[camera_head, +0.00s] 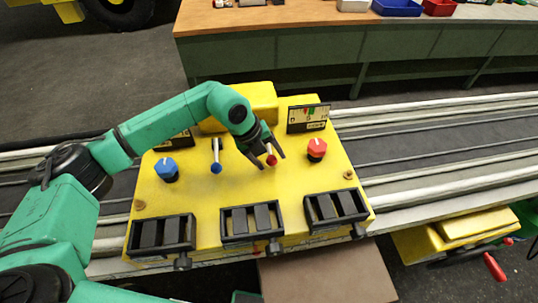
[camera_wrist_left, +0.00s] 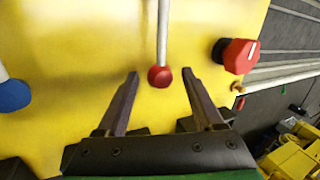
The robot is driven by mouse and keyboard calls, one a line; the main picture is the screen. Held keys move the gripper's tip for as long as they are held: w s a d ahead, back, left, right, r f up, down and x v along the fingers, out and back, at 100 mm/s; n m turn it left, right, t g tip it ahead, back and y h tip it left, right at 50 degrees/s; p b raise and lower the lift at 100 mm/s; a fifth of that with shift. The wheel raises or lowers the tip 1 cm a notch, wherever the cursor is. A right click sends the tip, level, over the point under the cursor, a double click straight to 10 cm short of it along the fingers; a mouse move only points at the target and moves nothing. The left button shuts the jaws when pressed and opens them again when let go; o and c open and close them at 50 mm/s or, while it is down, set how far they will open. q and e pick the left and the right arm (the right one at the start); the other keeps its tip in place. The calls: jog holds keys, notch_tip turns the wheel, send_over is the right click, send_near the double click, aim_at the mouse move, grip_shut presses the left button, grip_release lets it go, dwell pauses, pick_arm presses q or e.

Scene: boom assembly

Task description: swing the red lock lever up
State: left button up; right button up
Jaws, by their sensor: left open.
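The red lock lever, a thin metal rod with a red ball end (camera_head: 271,160), lies on the top of the yellow console (camera_head: 205,200). In the left wrist view its red ball (camera_wrist_left: 160,76) sits ahead of and between my fingers, with the rod running up from it. My left gripper (camera_head: 269,163) is open over the lever's ball end, with a finger on each side. In the left wrist view the open left gripper (camera_wrist_left: 160,82) holds nothing. Whether a finger touches the ball cannot be told. My right gripper is not in view.
A blue-knobbed lever (camera_head: 216,167) stands left of the red one. A blue knob (camera_head: 166,169) and a red knob (camera_head: 317,149) flank the levers. Black slotted boxes (camera_head: 251,222) line the front edge. A workbench (camera_head: 300,22) stands behind.

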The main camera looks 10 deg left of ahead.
pick_arm(q)
jog(key=shift+w, duration=0.1)
grip_shut()
dwell(1.2)
